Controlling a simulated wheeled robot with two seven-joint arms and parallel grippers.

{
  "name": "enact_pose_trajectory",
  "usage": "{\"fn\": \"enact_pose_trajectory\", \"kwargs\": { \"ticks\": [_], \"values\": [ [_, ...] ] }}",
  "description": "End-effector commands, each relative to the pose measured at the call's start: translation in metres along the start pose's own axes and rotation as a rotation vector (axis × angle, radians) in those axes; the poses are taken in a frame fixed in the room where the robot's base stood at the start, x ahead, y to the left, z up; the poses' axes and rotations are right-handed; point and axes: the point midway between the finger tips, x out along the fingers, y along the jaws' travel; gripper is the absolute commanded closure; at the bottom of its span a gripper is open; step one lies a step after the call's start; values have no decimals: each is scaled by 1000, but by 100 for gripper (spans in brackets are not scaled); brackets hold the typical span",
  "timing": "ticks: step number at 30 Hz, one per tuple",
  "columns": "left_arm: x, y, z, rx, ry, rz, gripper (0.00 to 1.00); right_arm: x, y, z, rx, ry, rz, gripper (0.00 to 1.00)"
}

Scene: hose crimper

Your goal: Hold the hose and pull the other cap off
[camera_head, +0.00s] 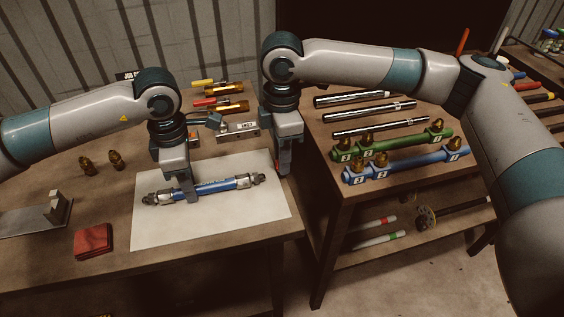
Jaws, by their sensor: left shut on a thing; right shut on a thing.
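The blue hose (215,187) with metal end fittings lies across a white sheet (160,233) on the left table. Its left end fitting (152,199) and right end fitting (259,178) both look bare metal. My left gripper (191,198) points down and is shut on the hose, left of its middle. My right gripper (281,170) is to the right of the hose's right end, apart from it, near the table's right edge. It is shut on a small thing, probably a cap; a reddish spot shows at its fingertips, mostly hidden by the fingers.
Two brass fittings (116,160) and a red folded cloth (93,241) are on the left. Coloured-handled tools (225,106) lie behind the sheet. The right table holds metal rods (380,127) and green (405,144) and blue (410,165) manifolds. A gap separates the tables.

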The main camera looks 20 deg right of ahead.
Motion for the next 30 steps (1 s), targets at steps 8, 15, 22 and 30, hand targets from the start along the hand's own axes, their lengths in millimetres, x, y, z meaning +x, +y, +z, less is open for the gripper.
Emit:
{"fn": "enact_pose_trajectory", "kwargs": {
  "ticks": [8,15,22,30],
  "values": [
    [0,0,1,1,-2,0,100,-19,0,0,0,0,0,100],
    [0,0,1,1,-2,0,100,-22,0,0,0,0,0,100],
    [0,0,1,1,-2,0,60,-21,0,0,0,1,0,100],
    [-1,0,0,0,-1,0,60,-21,0,0,0,1,0,100]
  ]
}}
